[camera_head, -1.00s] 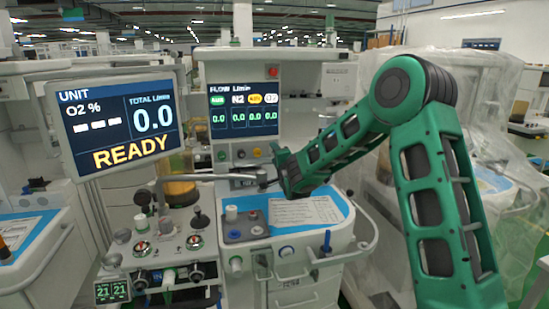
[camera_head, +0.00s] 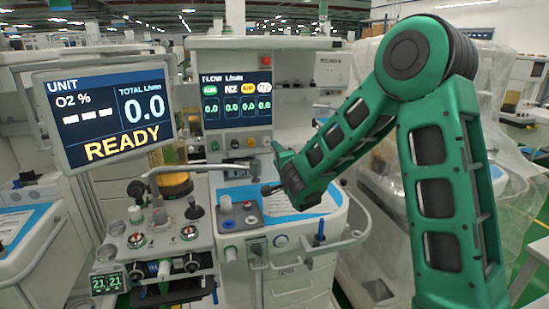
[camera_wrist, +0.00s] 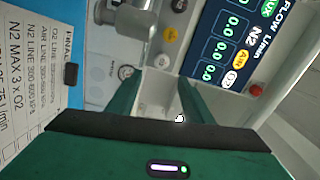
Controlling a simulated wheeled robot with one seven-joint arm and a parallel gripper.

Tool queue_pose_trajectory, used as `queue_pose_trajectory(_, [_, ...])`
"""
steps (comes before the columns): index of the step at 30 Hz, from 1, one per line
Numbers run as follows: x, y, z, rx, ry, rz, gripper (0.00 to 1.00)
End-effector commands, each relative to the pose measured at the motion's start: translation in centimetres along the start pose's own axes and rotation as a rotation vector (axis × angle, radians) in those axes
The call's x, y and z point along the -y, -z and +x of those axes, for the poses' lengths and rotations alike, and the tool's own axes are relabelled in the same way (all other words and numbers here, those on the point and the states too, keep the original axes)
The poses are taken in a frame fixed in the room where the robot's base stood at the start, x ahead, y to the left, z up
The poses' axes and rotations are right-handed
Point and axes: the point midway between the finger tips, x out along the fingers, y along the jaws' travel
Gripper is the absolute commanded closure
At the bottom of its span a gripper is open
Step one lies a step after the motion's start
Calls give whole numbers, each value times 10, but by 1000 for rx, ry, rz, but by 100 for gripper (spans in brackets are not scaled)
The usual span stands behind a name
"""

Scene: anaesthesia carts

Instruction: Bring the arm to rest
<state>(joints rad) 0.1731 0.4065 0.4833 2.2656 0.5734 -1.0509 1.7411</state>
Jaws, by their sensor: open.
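My green arm (camera_head: 440,180) rises at the right of the head view, bends at a high elbow and slopes down to the left. My gripper (camera_head: 271,170) is at its lower end, in front of the anaesthesia cart (camera_head: 325,225) and below its flow screen (camera_head: 237,101). In the wrist view my gripper (camera_wrist: 158,92) is open, its two green fingers apart with nothing held between them. Behind the fingers are the cart's pale panel, a knob and the flow screen (camera_wrist: 225,45). The exact gap between gripper and cart is hard to tell.
A READY monitor (camera_head: 104,115) stands at the left, above a panel of knobs and gauges (camera_head: 160,238). A printed sheet (camera_head: 290,207) lies on the blue worktop under my gripper. Plastic-wrapped equipment (camera_head: 384,170) stands close behind my arm. A curved rail (camera_head: 350,240) edges the cart.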

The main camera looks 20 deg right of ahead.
Motion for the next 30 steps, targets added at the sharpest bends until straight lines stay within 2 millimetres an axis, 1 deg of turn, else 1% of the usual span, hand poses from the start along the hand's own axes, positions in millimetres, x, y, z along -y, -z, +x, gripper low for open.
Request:
queue_pose_trajectory(2, [0,3,-1,-4,-7,-9,53])
queue_pose_trajectory(5, [-4,17,-6,-27,-53,-62,53])
queue_pose_trajectory(8, [-13,46,-18,-67,-153,-169,53])
queue_pose_trajectory(9, [-18,62,-26,-85,-208,-222,53])
queue_pose_trajectory(11, [-27,86,-42,-106,-302,-303,53])
queue_pose_trajectory(12, [-32,101,-55,-116,-365,-353,53])
queue_pose_trajectory(14, [-40,123,-75,-124,-462,-424,53])
queue_pose_trajectory(15, [-46,137,-90,-124,-527,-466,53])
queue_pose_trajectory(17, [-53,156,-115,-116,-625,-525,53])
queue_pose_trajectory(18, [-58,168,-134,-105,-691,-559,53])
queue_pose_trajectory(20, [-65,182,-162,-80,-786,-604,53])
queue_pose_trajectory(21, [-69,191,-182,-58,-849,-630,53])
queue_pose_trajectory(23, [-75,201,-213,-13,-940,-662,53])
queue_pose_trajectory(24, [-79,207,-235,22,-999,-679,53])
queue_pose_trajectory(25, [-82,210,-252,52,-1041,-691,53])
queue_pose_trajectory(26, [-84,211,-268,85,-1079,-699,53])
queue_pose_trajectory(27, [-87,213,-290,133,-1130,-708,53])
queue_pose_trajectory(29, [-91,213,-324,215,-1197,-717,53])
queue_pose_trajectory(30, [-93,212,-347,275,-1237,-719,53])
